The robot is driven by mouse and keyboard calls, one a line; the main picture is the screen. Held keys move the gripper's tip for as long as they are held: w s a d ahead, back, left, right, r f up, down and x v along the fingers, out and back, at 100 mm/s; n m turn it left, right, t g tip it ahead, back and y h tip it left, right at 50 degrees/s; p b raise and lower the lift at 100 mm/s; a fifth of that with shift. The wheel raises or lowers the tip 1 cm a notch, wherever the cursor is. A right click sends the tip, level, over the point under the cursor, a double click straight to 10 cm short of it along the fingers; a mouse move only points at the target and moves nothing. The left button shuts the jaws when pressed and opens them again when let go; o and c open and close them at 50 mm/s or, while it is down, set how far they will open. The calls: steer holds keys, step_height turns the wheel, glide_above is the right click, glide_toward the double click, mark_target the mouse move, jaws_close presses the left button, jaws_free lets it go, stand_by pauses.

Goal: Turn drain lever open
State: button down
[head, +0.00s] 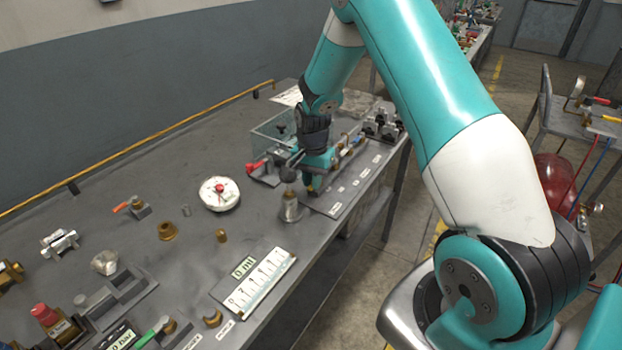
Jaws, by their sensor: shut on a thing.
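My gripper (301,183) is at the far part of the grey workbench (105,212), low over the near left end of a labelled panel (341,193). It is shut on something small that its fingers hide. I cannot tell whether this is the drain lever. A grey metal cylinder (291,209) stands upright just below the gripper in the picture. A red-handled part (257,166) lies just left of the gripper, beside a clear box (272,136). No lever is clearly marked as the drain.
A green-handled part (151,332) is at the near edge. Dark clamps (381,125) stand behind the panel. Open floor lies right of the bench.

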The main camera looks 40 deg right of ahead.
steer(key=n, duration=0.2)
steer(key=s+d+n, duration=0.1)
steer(key=n, duration=0.1)
steer(key=shift+n, duration=0.3)
steer(key=n, duration=0.1)
steer(key=d+n, duration=0.1)
steer(key=n, duration=0.1)
steer(key=shift+s+n, duration=0.3)
steer(key=shift+s, duration=0.05)
steer(key=n, duration=0.1)
steer(key=d+n, duration=0.1)
steer(key=n, duration=0.2)
steer(key=shift+s+d, duration=0.1)
steer(key=shift+d, duration=0.15)
steer(key=shift+d+n, duration=0.3)
steer(key=shift+n, duration=0.7)
steer(key=shift+d+n, duration=0.25)
steer(key=shift+n, duration=0.75)
steer(key=c, duration=1.1)
jaws_free()
steer(key=shift+b, duration=0.3)
step_height(320, 180, up, 18)
steer(key=shift+f+b, duration=0.25)
steer(key=shift+b, duration=0.65)
